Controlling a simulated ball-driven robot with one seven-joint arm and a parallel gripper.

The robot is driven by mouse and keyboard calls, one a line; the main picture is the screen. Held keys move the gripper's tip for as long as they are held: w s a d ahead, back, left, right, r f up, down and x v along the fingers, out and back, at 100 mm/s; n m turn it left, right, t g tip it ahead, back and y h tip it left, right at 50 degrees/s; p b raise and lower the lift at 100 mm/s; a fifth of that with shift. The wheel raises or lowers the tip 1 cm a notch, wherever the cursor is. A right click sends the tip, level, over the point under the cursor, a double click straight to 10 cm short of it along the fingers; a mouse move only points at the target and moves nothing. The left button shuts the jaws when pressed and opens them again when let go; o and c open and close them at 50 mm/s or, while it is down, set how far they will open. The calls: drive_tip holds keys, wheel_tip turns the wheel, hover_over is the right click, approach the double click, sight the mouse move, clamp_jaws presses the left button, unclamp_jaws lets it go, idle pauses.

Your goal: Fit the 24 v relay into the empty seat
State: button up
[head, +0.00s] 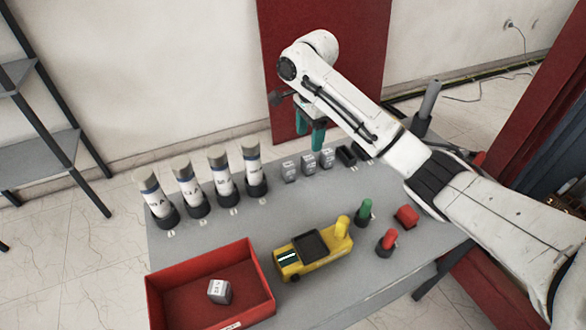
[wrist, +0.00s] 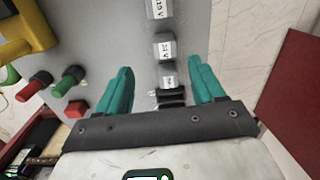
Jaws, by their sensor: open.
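My gripper (head: 310,139) is open and empty above the row of relays at the back of the table. In the wrist view its teal fingers (wrist: 160,68) stand apart on both sides of the row. A loose grey-white relay block (head: 219,291) lies in the red tray; its small lettering is hard to read. Three similar relays, the nearest-left one (head: 289,171) among them, sit in a row. To their right is a dark, empty-looking seat (head: 346,156). In the wrist view a dark seat (wrist: 172,97) shows partly behind the gripper body.
The red tray (head: 163,296) stands at the front left. Several white bushings (head: 188,184) stand along the left. A yellow device (head: 312,250) sits mid-table, with green (head: 364,210) and red (head: 387,241) knobs and a red block (head: 407,216) to its right.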

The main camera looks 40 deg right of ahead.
sight(309, 157)
drive_tip(key=shift+w+d+m, duration=0.1)
drive_tip(key=shift+d+m, duration=0.2)
drive_tip(key=shift+d, duration=0.2)
drive_tip(key=shift+d+f, duration=0.1)
drive_tip(key=shift+f, duration=0.3)
drive_tip(key=f, duration=0.9)
drive_tip(key=shift+w+a+f, duration=0.2)
drive_tip(key=shift+f, duration=0.15)
drive_tip(key=shift+c, duration=0.5)
drive_tip(key=c, duration=1)
drive_tip(key=shift+o, duration=0.2)
drive_tip(key=shift+r, duration=0.1)
